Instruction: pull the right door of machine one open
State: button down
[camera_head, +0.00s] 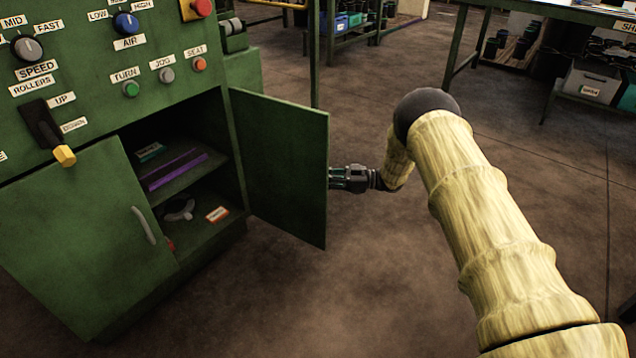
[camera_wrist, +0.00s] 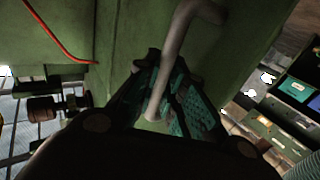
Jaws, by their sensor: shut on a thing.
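The green machine's right door (camera_head: 283,165) stands swung open, well out from the cabinet front. The left door (camera_head: 95,235) looks closed and has a grey bar handle (camera_head: 143,225). My gripper (camera_head: 345,178) is at the right door's outer edge in the head view, and the door hides part of it. In the wrist view my gripper (camera_wrist: 172,105) has its teal-padded fingers on either side of a grey bar handle (camera_wrist: 178,50) on the green door face, shut on it.
Inside the open cabinet, a shelf holds a purple item (camera_head: 175,170); below lie a grey knobbed part (camera_head: 180,210) and a labelled block (camera_head: 217,214). Control knobs and a yellow-tipped lever (camera_head: 64,155) stick out above. Floor (camera_head: 300,300) in front is clear. Work tables stand behind.

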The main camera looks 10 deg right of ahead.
dwell(0.3)
jog(key=c, duration=1.5)
grip_release()
jog(key=s+d, duration=0.1)
jog(key=d, duration=1.1)
jog(key=shift+s, duration=0.35)
